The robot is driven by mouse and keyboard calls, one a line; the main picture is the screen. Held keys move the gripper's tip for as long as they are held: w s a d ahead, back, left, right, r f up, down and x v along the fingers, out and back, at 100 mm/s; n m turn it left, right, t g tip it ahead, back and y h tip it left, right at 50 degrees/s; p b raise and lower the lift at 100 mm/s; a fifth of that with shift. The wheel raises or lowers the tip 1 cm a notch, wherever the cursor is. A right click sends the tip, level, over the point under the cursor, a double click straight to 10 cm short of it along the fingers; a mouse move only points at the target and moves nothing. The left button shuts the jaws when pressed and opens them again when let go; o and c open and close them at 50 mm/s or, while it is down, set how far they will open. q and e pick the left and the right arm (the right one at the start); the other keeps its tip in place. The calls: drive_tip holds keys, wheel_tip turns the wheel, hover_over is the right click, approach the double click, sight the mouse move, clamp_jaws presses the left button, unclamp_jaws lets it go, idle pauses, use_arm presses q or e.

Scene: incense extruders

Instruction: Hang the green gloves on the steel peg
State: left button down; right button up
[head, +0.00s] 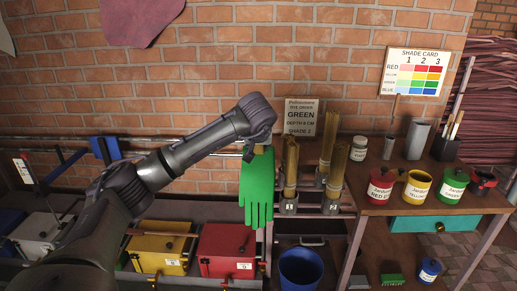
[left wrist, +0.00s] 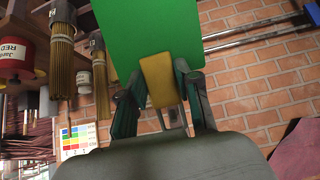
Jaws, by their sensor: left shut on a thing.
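The green gloves (head: 257,190) hang fingers-down below my left gripper (head: 254,150) in the head view, in front of the brick wall and left of the incense bundles. My left gripper (left wrist: 163,90) is shut on a yellow-tan part at the top of the gloves. In the left wrist view that part (left wrist: 160,80) sits between the fingers, and the flat green of the gloves (left wrist: 145,30) fills the area beyond. I cannot pick out the steel peg for certain; metal bars (left wrist: 255,36) run along the wall there. My right gripper is not in view.
Bundles of incense sticks (head: 290,165) stand close right of the gloves. A blue bucket (head: 300,268) is below them. Red (head: 232,250) and yellow (head: 160,252) boxes stand lower left. Jars, including a red one (head: 380,186), crowd the right shelf. A sign (head: 300,116) is on the wall.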

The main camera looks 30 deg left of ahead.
use_arm(q)
drive_tip(key=shift+w+a, duration=0.3)
drive_tip(key=shift+w, duration=0.2)
drive_tip(key=shift+w+a, duration=0.25)
drive_tip(key=shift+w, duration=0.2)
drive_tip(key=shift+w+a+f+p, duration=0.3)
drive_tip(key=shift+w+a+p, duration=0.05)
drive_tip(key=shift+w+p, duration=0.2)
drive_tip(key=shift+f, duration=0.15)
drive_tip(key=shift+f, duration=0.1)
drive_tip(key=c, duration=0.7)
unclamp_jaws()
